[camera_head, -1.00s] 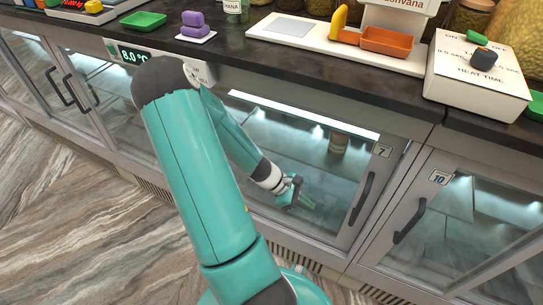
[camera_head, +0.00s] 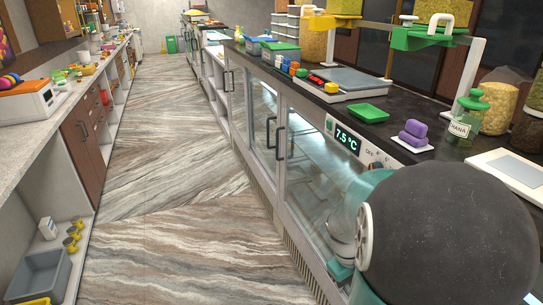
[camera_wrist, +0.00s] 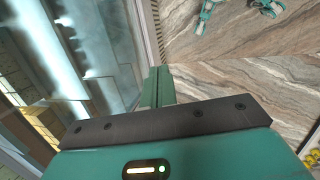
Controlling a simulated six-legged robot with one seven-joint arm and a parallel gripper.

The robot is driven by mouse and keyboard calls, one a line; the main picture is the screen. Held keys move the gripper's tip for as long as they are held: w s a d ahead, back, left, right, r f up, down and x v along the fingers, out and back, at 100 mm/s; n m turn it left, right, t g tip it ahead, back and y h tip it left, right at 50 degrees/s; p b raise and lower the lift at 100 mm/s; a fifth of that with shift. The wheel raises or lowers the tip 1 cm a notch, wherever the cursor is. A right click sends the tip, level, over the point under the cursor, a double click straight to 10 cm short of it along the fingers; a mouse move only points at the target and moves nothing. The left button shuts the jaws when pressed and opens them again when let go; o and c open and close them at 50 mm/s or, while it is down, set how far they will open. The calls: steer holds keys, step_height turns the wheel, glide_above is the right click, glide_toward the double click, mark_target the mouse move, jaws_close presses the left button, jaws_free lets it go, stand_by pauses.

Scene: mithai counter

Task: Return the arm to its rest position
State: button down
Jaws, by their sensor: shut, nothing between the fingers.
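My arm shows at the lower right of the head view as a large dark rounded joint with teal and white links beyond it. It stands close to the camera, beside the glass-fronted counter (camera_head: 300,165). In the wrist view my gripper (camera_wrist: 158,86) points away from the camera with its teal fingers together and nothing between them. There the glass case lies to the left of the fingers and the striped floor (camera_wrist: 240,85) to the right. In the head view I cannot make out the fingertips; the dark joint hides part of the counter.
A striped floor aisle (camera_head: 180,150) runs clear between the counter and the left bench (camera_head: 60,110). A green tray (camera_head: 368,113), purple blocks (camera_head: 414,133) on a white plate and a jar (camera_head: 465,118) stand on the countertop. A grey bin (camera_head: 40,278) sits low at left.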

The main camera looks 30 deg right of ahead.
steer(key=a+r+t+y, duration=0.1)
steer(key=a+r+t, duration=0.2)
steer(key=a+r, duration=0.6)
steer(key=w+a+r+t+y, duration=0.1)
steer(key=a+r+t, duration=0.3)
steer(key=a+r, duration=0.6)
steer(key=a, duration=0.5)
steer(key=shift+w+a+n+t, duration=0.15)
steer(key=shift+n+t, duration=0.15)
